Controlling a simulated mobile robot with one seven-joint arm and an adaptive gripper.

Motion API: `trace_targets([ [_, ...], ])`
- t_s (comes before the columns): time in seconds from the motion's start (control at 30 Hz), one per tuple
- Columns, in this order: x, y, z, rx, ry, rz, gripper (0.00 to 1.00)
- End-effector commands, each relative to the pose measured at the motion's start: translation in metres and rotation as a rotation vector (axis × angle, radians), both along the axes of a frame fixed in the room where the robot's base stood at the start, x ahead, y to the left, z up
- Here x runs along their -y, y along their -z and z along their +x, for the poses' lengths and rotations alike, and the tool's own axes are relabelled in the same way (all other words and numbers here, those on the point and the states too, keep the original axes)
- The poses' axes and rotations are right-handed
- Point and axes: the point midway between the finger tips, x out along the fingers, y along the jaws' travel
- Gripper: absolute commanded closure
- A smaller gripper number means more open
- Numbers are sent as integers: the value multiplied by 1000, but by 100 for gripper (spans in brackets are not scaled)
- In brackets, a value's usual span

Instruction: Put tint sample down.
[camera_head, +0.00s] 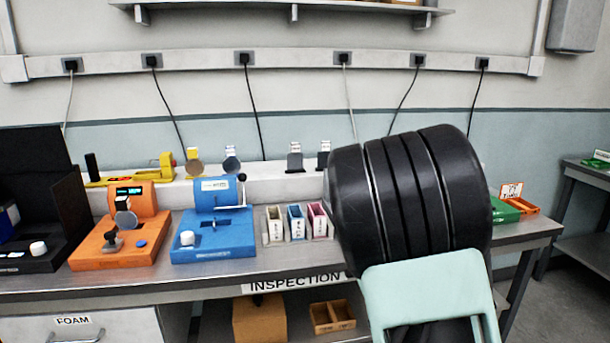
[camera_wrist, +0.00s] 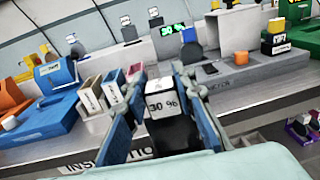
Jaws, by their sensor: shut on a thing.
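The tint sample (camera_wrist: 162,104) is a small block with a white label reading "30 %" and a dark lower part. It shows in the wrist view, held between the two blue-grey fingers of my gripper (camera_wrist: 162,84). My gripper is shut on it, above the bench's front part near the inspection label. In the head view my black arm hides the gripper and the sample.
The metal inspection bench (camera_head: 245,268) holds an orange device (camera_head: 115,238), a blue device (camera_head: 212,240) and several small holders, one white (camera_head: 275,230). A grey device (camera_wrist: 238,35) stands behind my gripper, with a green device (camera_wrist: 300,38) farther right.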

Motion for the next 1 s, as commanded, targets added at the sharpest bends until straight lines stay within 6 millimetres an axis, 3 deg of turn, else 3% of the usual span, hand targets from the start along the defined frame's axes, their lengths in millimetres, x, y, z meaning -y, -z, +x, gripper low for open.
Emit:
trace_targets([
  [0.03,-7,18,-5,-9,19,-6,100],
  [0.17,-9,47,-23,-7,95,-7,100],
  [0.23,-7,33,-24,-3,106,-7,100],
  [0.57,-8,22,-43,-4,130,-6,100],
  [1.0,-4,-14,-75,-1,121,-2,100],
])
